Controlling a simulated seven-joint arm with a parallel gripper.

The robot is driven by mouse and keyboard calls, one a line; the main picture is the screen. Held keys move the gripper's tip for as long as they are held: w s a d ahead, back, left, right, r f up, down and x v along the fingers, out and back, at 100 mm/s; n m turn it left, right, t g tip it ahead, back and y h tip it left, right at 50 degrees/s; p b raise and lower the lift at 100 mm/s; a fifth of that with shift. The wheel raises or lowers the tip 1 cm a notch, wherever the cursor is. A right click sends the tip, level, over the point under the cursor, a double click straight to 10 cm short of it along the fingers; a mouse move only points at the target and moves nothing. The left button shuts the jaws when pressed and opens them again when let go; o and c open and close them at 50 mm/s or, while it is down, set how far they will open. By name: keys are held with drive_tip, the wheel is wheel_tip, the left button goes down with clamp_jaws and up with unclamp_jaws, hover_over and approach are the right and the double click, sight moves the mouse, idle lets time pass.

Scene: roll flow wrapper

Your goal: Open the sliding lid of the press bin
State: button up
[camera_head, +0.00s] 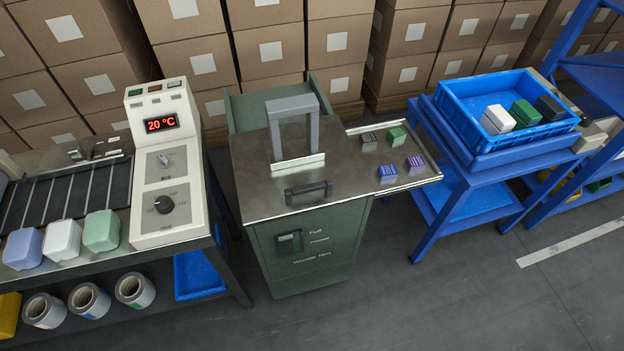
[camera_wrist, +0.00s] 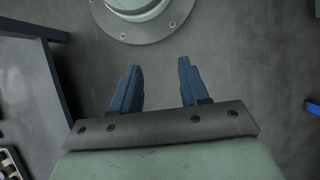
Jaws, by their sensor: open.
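The press bin is a dark green cabinet (camera_head: 312,262) in the middle of the head view. A flat grey metal top (camera_head: 258,189) covers it, and I see no opening in it. A black bar handle (camera_head: 307,191) lies near the front edge of this top. A grey upright press frame (camera_head: 292,106) stands behind the handle over a pale bar. My gripper (camera_wrist: 159,86) shows only in the wrist view, with two blue fingers apart and nothing between them. It is over the grey floor, and the bin is not in that view.
A metal side shelf (camera_head: 430,177) with several small packs joins the bin's right side. A control panel (camera_head: 164,184) and conveyor are at left. A blue crate (camera_head: 457,105) stands on a blue table at right. Floor in front is clear. Boxes (camera_head: 263,46) line the back.

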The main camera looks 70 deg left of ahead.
drive_tip(key=w+a+r, duration=0.4)
drive_tip(key=w+a, duration=0.1)
drive_tip(key=a, duration=0.4)
drive_tip(key=a+r+t, duration=0.1)
drive_tip(key=a+r, duration=0.8)
drive_tip(key=a, duration=0.5)
drive_tip(key=a+r+t, duration=0.1)
drive_tip(key=a+r, duration=0.8)
drive_tip(key=a, duration=0.5)
approach(310, 186)
drive_tip(key=shift+n+g+y, duration=0.3)
drive_tip(key=x, duration=0.8)
drive_tip(key=shift+w+d+f, duration=0.15)
drive_tip(key=shift+d+f, duration=0.05)
drive_tip(key=shift+d, duration=0.05)
drive_tip(key=shift+c, duration=0.3)
clamp_jaws()
